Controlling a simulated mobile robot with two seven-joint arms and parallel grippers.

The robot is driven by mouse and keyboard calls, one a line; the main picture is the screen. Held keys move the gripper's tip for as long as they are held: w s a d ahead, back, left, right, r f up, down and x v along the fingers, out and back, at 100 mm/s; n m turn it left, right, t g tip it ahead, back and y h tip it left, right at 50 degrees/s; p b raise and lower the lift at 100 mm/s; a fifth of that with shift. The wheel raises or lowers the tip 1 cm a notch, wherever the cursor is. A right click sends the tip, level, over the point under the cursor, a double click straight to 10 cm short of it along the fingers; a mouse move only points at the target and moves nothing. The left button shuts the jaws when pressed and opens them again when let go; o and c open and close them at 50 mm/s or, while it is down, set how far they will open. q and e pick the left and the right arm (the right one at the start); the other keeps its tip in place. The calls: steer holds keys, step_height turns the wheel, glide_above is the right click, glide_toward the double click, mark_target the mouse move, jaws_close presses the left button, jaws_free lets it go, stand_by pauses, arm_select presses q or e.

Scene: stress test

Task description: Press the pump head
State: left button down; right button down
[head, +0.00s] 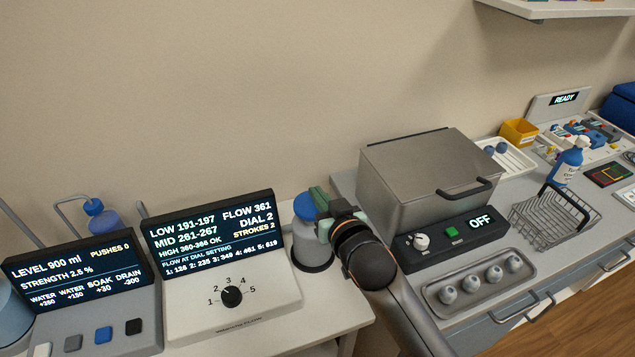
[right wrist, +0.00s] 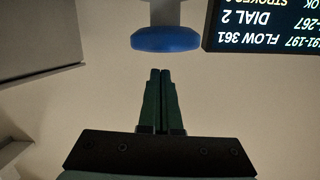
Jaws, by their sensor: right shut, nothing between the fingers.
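The pump (head: 313,246) is a pale cylinder on a dark round base, right of the dial console. Its round blue pump head (head: 303,207) is partly hidden by my right gripper in the head view. The blue head also shows in the right wrist view (right wrist: 166,41) on a pale stem, upside down. My right gripper (head: 318,196) is shut and empty beside the blue head. In the right wrist view its green fingertips (right wrist: 160,72) show a small gap to the head's top face. The console screen (head: 211,226) reads FLOW 361, DIAL 2, STROKES 2. My left gripper is out of view.
A dial knob (head: 232,296) sits on the console. A level screen (head: 72,268) reading 900 ml stands at left. Right of my arm are a grey lidded bath (head: 424,170) reading OFF, a tray (head: 479,284) and a wire basket (head: 551,220).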

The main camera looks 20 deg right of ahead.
steer(key=shift+a+f+b, duration=0.1)
steer(key=shift+f+b, duration=0.25)
steer(key=shift+f, duration=0.2)
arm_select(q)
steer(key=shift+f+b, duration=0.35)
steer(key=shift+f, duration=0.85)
arm_select(e)
steer(key=shift+s+f, duration=0.2)
steer(key=shift+f, duration=0.05)
steer(key=shift+r, duration=0.1)
